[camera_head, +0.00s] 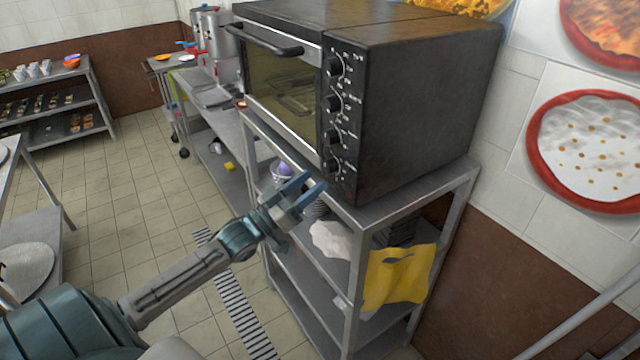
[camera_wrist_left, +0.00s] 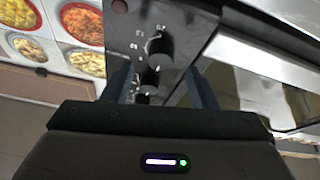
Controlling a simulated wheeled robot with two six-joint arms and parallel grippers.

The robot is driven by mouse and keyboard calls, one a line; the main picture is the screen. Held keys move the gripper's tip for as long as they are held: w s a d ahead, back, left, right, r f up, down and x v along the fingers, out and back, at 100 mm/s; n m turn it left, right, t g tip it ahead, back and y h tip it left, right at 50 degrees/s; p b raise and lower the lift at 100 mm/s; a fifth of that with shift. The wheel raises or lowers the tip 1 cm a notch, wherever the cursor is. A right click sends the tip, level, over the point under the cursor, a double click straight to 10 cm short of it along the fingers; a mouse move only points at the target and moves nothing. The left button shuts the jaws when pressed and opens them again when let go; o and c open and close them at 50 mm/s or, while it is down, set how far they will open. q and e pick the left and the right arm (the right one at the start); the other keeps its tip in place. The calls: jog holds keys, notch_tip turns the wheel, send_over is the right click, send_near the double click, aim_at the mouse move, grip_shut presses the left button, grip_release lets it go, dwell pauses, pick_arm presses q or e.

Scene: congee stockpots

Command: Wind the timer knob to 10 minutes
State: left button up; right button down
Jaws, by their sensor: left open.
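A black oven (camera_head: 410,100) stands on a steel rack, its glass door shut. Its front panel carries a column of black knobs: a top knob (camera_head: 336,67), a second (camera_head: 334,103), a third (camera_head: 331,136) and a bottom knob (camera_head: 331,166). The labels are too small to read, so I cannot tell which is the timer. My left gripper (camera_head: 308,187) is open and empty, just in front of and below the bottom knob. In the left wrist view the panel's knobs (camera_wrist_left: 159,47) show beyond and between its open fingers (camera_wrist_left: 158,75). My right gripper is out of view.
The steel rack (camera_head: 455,182) holds a yellow bag (camera_head: 398,278) and a white cloth or bag (camera_head: 330,240) on the shelf below the oven. The oven's door handle (camera_head: 262,38) sticks out above. Tiled floor (camera_head: 120,190) lies open to the left.

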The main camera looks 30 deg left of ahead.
aim_at(325, 170)
pick_arm(q)
jog(key=shift+w+d+f+b, duration=0.1)
jog(key=shift+w+d+b, duration=0.1)
jog(key=shift+w+b, duration=0.3)
jog(key=shift+w+d+r, duration=0.1)
jog(key=shift+w+r, duration=0.15)
jog(key=shift+r, duration=0.05)
jog(key=shift+b+x, duration=0.8)
jog(key=shift+x, duration=0.2)
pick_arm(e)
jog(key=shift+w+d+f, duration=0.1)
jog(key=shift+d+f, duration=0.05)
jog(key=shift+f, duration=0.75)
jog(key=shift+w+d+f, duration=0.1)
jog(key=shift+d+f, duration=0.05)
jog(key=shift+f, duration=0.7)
pick_arm(q)
jog(key=shift+r, duration=0.1)
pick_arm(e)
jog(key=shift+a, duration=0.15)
